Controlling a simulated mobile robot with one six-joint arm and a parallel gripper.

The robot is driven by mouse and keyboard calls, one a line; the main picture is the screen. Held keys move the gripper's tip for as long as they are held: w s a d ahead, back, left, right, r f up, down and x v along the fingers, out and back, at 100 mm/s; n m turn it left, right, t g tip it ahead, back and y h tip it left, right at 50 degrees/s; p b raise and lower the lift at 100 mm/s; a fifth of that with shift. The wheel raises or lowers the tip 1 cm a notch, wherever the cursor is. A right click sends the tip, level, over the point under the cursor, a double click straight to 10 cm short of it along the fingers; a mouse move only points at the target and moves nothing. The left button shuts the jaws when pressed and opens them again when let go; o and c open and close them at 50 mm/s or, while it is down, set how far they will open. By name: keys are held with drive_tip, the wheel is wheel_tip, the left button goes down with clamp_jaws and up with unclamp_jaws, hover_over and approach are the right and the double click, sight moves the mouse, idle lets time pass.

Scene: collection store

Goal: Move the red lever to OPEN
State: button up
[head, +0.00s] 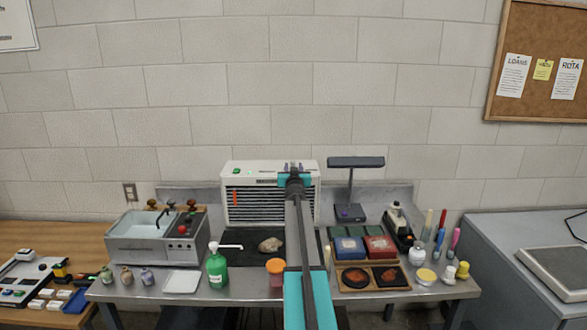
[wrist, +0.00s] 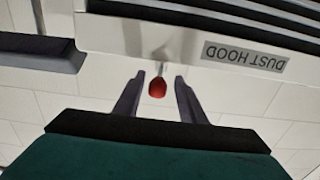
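The red lever shows in the wrist view as a red knob (wrist: 157,89) on a short metal stem at the edge of the dust hood (wrist: 120,32). The hood's label is upside down there. My gripper (wrist: 158,79) is open, with one finger on each side of the knob and a gap on both sides. In the head view my gripper (head: 293,168) is at the top of the white dust hood (head: 240,172), right of its middle. My arm hides part of the hood, and I cannot make out the knob there. No OPEN mark is readable.
A dark lamp (head: 356,162) stands just right of the hood; its head (wrist: 40,52) also shows in the wrist view. A sink unit (head: 150,245) is left of the hood. A green bottle (head: 217,267), a stone (head: 271,244) and specimen trays (head: 343,278) crowd the bench below.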

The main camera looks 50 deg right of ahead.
drive_tip(key=b+v, duration=0.1)
drive_tip(key=v, duration=1)
drive_tip(key=shift+s+a, duration=0.25)
idle(0.4)
